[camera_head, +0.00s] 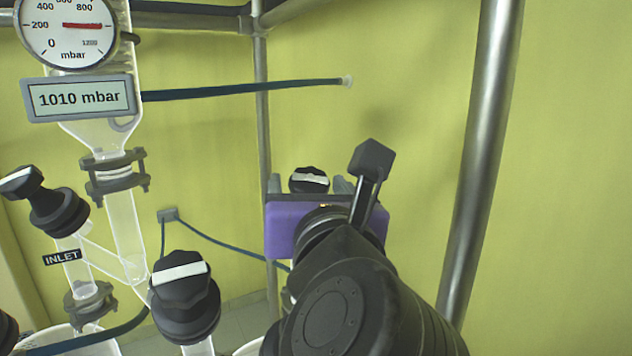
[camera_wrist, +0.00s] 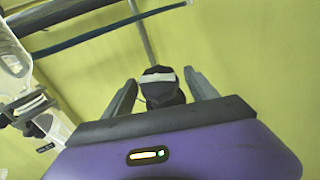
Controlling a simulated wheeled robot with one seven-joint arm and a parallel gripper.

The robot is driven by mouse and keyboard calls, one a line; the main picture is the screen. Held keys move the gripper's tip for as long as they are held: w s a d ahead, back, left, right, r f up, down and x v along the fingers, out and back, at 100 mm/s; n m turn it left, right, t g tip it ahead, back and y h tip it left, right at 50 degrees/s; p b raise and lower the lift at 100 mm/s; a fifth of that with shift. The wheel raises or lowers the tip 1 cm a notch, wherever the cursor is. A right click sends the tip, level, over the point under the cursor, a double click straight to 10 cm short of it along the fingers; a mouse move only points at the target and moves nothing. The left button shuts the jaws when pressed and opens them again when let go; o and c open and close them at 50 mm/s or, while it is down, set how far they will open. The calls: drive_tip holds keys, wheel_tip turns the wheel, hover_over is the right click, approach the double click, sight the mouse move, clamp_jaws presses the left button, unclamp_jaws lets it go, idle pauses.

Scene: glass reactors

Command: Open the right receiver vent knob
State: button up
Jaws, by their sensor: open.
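A black knob with a white bar on its top (camera_head: 309,180) stands just beyond my gripper in the head view; its lower part is hidden behind the purple gripper body. It also shows in the wrist view (camera_wrist: 160,86), between the two fingers. My gripper (camera_head: 308,184) is open, with one grey finger on each side of the knob. It also shows in the wrist view (camera_wrist: 160,92), with gaps visible between the fingers and the knob. The white bar on the knob lies roughly crosswise in both views. I cannot tell how deep the knob sits between the fingers.
Another black knob with a white bar (camera_head: 184,290) stands left of my gripper. A further black knob (camera_head: 45,200) sits above the INLET label (camera_head: 62,257). A gauge reading 1010 mbar (camera_head: 80,98) is at upper left. A steel post (camera_head: 485,150) rises right of my arm.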

drive_tip(key=c, duration=1.4)
drive_tip(key=shift+f+n+y+b, duration=0.1)
drive_tip(key=shift+n+y+b, duration=0.4)
drive_tip(key=shift+y, duration=0.1)
drive_tip(key=shift+d+n+g+y+b, duration=0.15)
drive_tip(key=shift+n+g+y+b, duration=0.3)
drive_tip(key=shift+n+y, duration=0.3)
drive_tip(key=shift+n+g+y+b, duration=0.3)
drive_tip(key=shift+n+g+y, duration=0.5)
drive_tip(key=shift+n+y, duration=0.5)
drive_tip(key=shift+n+g+y+b, duration=0.25)
drive_tip(key=shift+n+g+y, duration=0.6)
drive_tip(key=shift+n, duration=0.7)
drive_tip(key=o, duration=1.4)
